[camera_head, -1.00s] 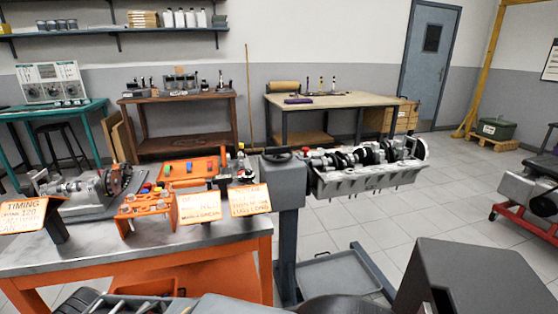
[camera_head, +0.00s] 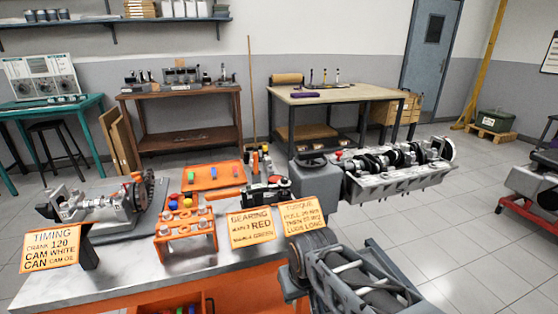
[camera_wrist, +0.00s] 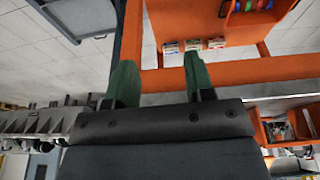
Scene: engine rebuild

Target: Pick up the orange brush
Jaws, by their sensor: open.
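I cannot make out an orange brush for certain in either view. Several small upright tools (camera_head: 325,77) stand on the pale-topped bench at the back, too small to tell whether one is the brush. My gripper (camera_wrist: 160,80) shows in the wrist view with its two green fingers apart and nothing between them. It is beside the orange bench frame (camera_wrist: 225,72). In the head view part of my arm shows at the lower right, and I cannot make out the fingers there.
The orange workbench (camera_head: 120,285) in front carries a crank fixture, an orange tray (camera_head: 212,177), an orange rack (camera_head: 185,235) and sign cards. An engine block (camera_head: 400,180) on a stand is to the right. The pale-topped bench (camera_head: 345,95) is behind; floor at right is open.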

